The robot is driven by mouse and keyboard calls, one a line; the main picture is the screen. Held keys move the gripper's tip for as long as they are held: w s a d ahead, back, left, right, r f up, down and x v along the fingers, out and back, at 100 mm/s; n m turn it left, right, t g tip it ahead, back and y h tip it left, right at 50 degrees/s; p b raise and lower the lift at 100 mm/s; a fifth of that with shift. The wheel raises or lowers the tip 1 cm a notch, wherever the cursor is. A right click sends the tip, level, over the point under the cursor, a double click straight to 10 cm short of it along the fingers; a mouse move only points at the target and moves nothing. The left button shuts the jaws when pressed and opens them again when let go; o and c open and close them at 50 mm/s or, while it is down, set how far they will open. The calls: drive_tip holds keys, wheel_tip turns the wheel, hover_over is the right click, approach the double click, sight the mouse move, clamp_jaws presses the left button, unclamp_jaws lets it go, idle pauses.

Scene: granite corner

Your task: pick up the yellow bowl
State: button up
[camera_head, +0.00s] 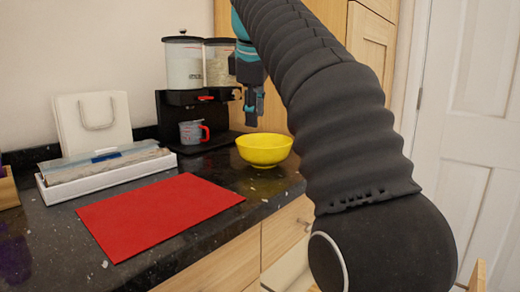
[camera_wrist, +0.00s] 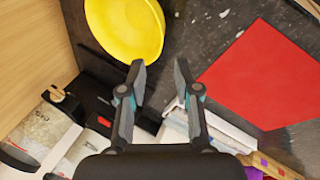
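The yellow bowl (camera_head: 264,150) stands upright on the dark granite counter, near its right end in the head view. In the wrist view the yellow bowl (camera_wrist: 125,28) is at the top, beyond my fingertips and a little to the left, cut off by the frame edge. My gripper (camera_head: 253,105) hangs above and slightly left of the bowl in the head view, apart from it. In the wrist view my gripper (camera_wrist: 160,76) has its two fingers spread with nothing between them.
A red mat (camera_head: 160,213) lies on the counter (camera_head: 150,258) to the left. Behind the bowl are a black coffee machine (camera_head: 172,112), jars (camera_head: 184,65) and a red-handled cup (camera_head: 191,132). A white tray (camera_head: 105,178) holds boxes. A wooden cabinet (camera_head: 371,45) rises close behind the bowl.

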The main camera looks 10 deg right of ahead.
approach(257, 166)
drive_tip(key=shift+x, duration=0.95)
drive_tip(key=shift+b+x, duration=0.65)
drive_tip(key=shift+x, duration=2.05)
clamp_jaws()
